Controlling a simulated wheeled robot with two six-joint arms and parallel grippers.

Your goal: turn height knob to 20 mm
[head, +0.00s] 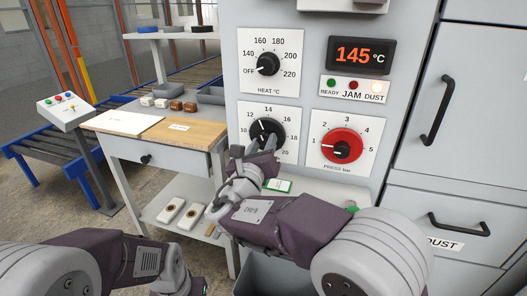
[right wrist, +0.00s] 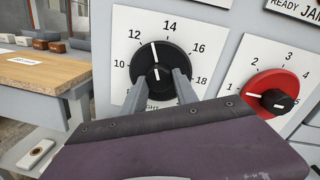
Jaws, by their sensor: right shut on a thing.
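My right gripper (head: 266,146) is at the knob's lower part. In the right wrist view its two grey fingers (right wrist: 156,82) stand on either side of the knob's raised grip and are shut on it. My left arm enters at the lower left, and its gripper (head: 195,284) is cut off by the bottom edge, fingers hidden.
The heat knob (head: 268,64) is just above, and the red press knob (head: 341,147) is close on the right. The display (head: 360,55) reads 145 °C, with a lit DUST lamp (head: 376,87). A wooden-topped table (head: 195,134) stands at the left.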

